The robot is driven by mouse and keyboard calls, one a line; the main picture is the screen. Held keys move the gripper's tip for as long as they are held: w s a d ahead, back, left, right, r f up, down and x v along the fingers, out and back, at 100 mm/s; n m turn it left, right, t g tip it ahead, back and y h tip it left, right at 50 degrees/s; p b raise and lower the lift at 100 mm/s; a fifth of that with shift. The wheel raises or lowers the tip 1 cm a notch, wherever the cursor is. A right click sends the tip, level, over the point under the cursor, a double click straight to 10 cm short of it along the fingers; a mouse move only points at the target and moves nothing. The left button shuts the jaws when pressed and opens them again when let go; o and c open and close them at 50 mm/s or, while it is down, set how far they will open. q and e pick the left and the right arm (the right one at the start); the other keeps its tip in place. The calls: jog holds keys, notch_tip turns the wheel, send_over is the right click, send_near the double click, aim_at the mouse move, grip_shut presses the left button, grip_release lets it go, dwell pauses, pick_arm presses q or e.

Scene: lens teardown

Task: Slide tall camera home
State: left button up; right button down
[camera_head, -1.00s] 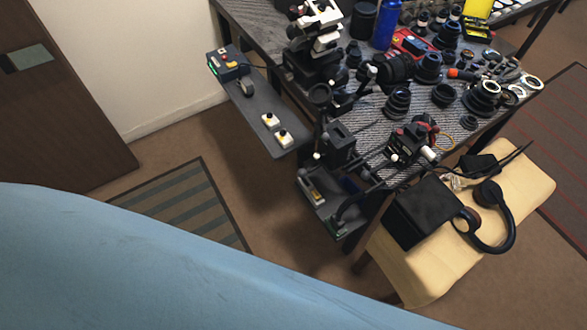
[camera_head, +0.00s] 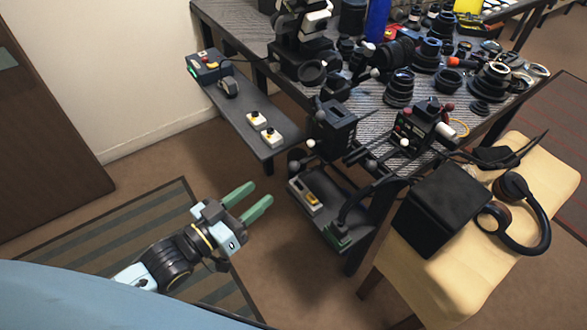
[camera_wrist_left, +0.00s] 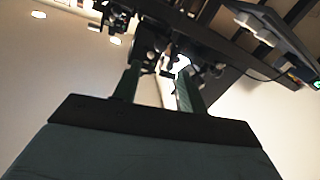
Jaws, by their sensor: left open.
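A tall black boxy unit (camera_head: 332,128) with round knobs stands at the near edge of the bench; it looks like the tall camera, but I cannot tell for sure. A second, lower black unit (camera_head: 424,122) with a red knob and a light cylinder sits to its right. My left gripper (camera_head: 261,194) has green fingers, open and empty, over the floor to the lower left of the tall unit and apart from it. In the left wrist view its fingers (camera_wrist_left: 158,88) point up toward dark mechanical parts. My right gripper is not in view.
A side shelf (camera_head: 243,114) carries a switch box (camera_head: 209,67) and white button boxes (camera_head: 264,129). A lower tray (camera_head: 335,205) hangs beneath the tall unit. Lenses crowd the bench. A stool (camera_head: 470,255) holds a black box (camera_head: 445,208) and headphones (camera_head: 517,215). The floor at left is clear.

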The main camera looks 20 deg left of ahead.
aim_at(290, 169)
pick_arm(q)
jog(key=b+x, duration=0.2)
jog(key=x, duration=0.8)
jog(key=shift+w+b, duration=0.25)
jog(key=shift+b, duration=0.1)
jog(key=shift+x, duration=0.75)
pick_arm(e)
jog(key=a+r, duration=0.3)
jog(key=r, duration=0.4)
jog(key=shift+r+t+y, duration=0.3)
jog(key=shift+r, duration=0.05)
pick_arm(q)
jog(key=shift+d, duration=0.1)
grip_shut()
